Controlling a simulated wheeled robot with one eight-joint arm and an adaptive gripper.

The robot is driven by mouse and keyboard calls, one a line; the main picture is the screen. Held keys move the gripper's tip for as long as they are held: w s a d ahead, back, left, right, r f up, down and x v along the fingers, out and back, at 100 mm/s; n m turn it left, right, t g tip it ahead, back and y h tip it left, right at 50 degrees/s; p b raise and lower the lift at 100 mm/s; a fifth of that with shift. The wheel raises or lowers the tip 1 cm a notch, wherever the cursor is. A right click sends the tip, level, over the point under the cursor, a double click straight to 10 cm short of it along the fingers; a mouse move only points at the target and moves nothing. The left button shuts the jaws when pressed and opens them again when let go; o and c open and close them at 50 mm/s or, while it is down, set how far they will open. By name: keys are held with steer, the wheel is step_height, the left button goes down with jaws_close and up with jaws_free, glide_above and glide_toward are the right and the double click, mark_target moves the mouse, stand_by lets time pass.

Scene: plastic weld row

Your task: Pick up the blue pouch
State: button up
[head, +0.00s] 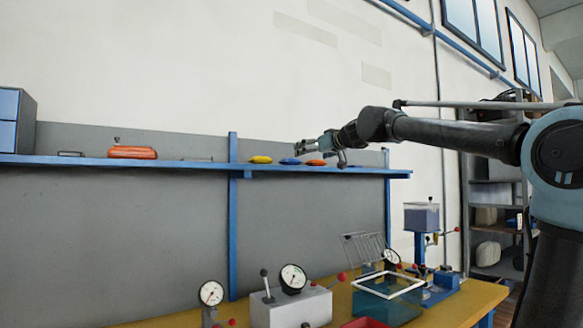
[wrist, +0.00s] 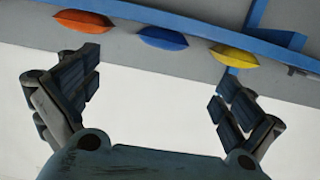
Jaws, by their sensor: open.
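The blue pouch (wrist: 163,38) lies on the blue shelf between an orange pouch (wrist: 84,20) and a yellow pouch (wrist: 234,56) in the wrist view. In the head view the blue pouch (head: 289,161) sits on the shelf, with the yellow pouch (head: 261,159) left of it and the orange pouch (head: 316,162) right of it. My gripper (wrist: 160,88) is open and empty, its fingers spread wide. The blue pouch shows beyond the fingertips, roughly midway between them, apart from both. In the head view my gripper (head: 303,148) is just above the pouches.
The blue shelf (head: 200,166) runs along a grey panel, with an orange-red item (head: 132,152) farther left and a blue drawer box (head: 14,118) at its left end. Below is a yellow bench (head: 465,305) with gauges and fixtures. The wall above the shelf is clear.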

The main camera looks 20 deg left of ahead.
mark_target(290, 159)
steer(key=x, duration=0.9)
steer(key=shift+a, duration=0.15)
steer(key=shift+x, duration=2.6)
steer(key=shift+s+r, duration=0.1)
steer(key=shift+r, duration=0.1)
steer(key=shift+c, duration=0.2)
steer(key=c, duration=1)
